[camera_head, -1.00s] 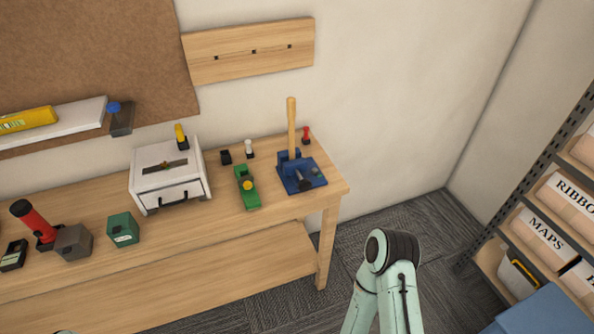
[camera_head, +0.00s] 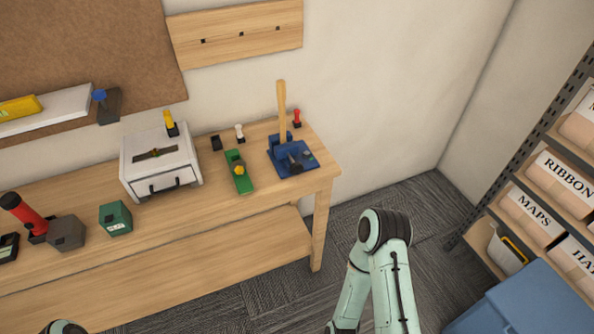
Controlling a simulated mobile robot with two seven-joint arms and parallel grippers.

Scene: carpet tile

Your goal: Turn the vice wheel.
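A blue vice-like device (camera_head: 281,144) stands on a blue base at the right end of the wooden workbench. A dark, rounded part on its front (camera_head: 295,163) may be the wheel, but it is too small to tell. A tall wooden handle (camera_head: 282,108) stands upright at the device. My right arm shows at the lower middle, well apart from the bench in the picture. Only a small piece of my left arm shows at the bottom left edge. Neither gripper is in view.
On the bench (camera_head: 220,210) stand a green tool (camera_head: 239,175), a white drawer box (camera_head: 160,175), a green box (camera_head: 115,219) and a red-handled tool (camera_head: 25,214). A shelf of labelled boxes (camera_head: 535,215) and a blue bin (camera_head: 525,305) are at right. Carpet between is clear.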

